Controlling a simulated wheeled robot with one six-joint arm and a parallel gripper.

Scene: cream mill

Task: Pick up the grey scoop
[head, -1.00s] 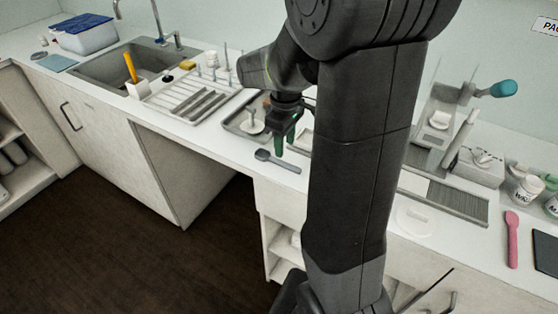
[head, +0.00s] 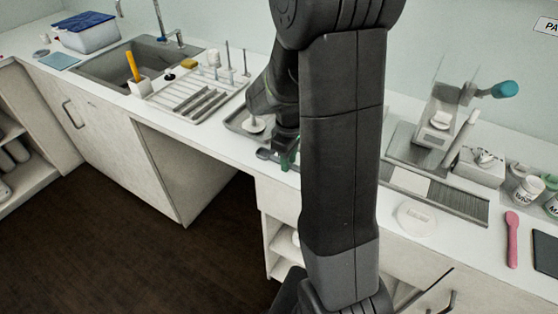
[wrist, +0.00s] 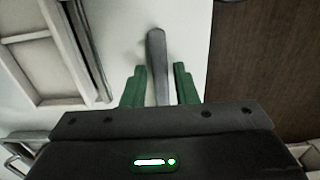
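The grey scoop (head: 263,153) lies on the white counter near its front edge; in the head view its bowl shows left of my gripper (head: 287,160), and most of its handle is hidden. In the wrist view the scoop's grey handle (wrist: 156,50) runs between the two green fingers of my gripper (wrist: 160,68). The fingers are apart, one on each side of the handle, with gaps visible. My gripper is open and low over the counter. The bowl cannot be made out in the wrist view.
A grey tray (head: 238,121) with a small white item (head: 254,126) lies just behind the scoop. A drying rack (head: 195,95) and sink (head: 135,62) are to the left. A pink spatula (head: 512,238) and a white dish (head: 417,219) are to the right.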

